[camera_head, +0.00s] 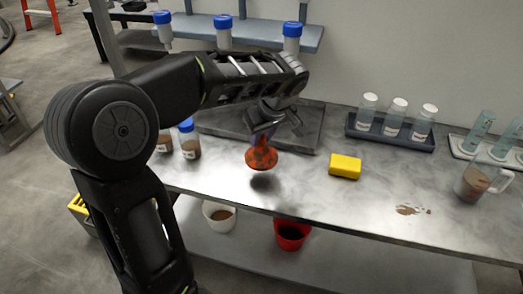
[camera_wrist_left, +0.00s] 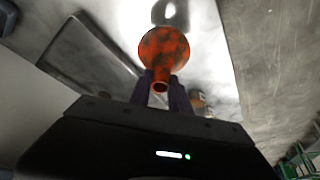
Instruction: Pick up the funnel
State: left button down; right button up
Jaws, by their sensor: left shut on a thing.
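The funnel (camera_head: 261,158) is orange-red with dark blotches. It hangs above the metal bench, wide mouth down, with a dark shadow on the bench just below it. My left gripper (camera_head: 262,137) is shut on its narrow upper end. In the left wrist view the funnel (camera_wrist_left: 163,50) shows between the two fingers (camera_wrist_left: 162,92), with its spout end toward the gripper. My right gripper is not in view.
A yellow sponge-like block (camera_head: 345,167) lies right of the funnel. A rack (camera_head: 392,136) of white-capped bottles and a measuring jug (camera_head: 474,184) stand farther right. Blue-capped bottles (camera_head: 188,139) stand at left. A brown spill (camera_head: 411,209) marks the bench. Buckets (camera_head: 291,235) stand below.

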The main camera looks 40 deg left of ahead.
pick_arm(q)
jog(key=shift+r, duration=1.55)
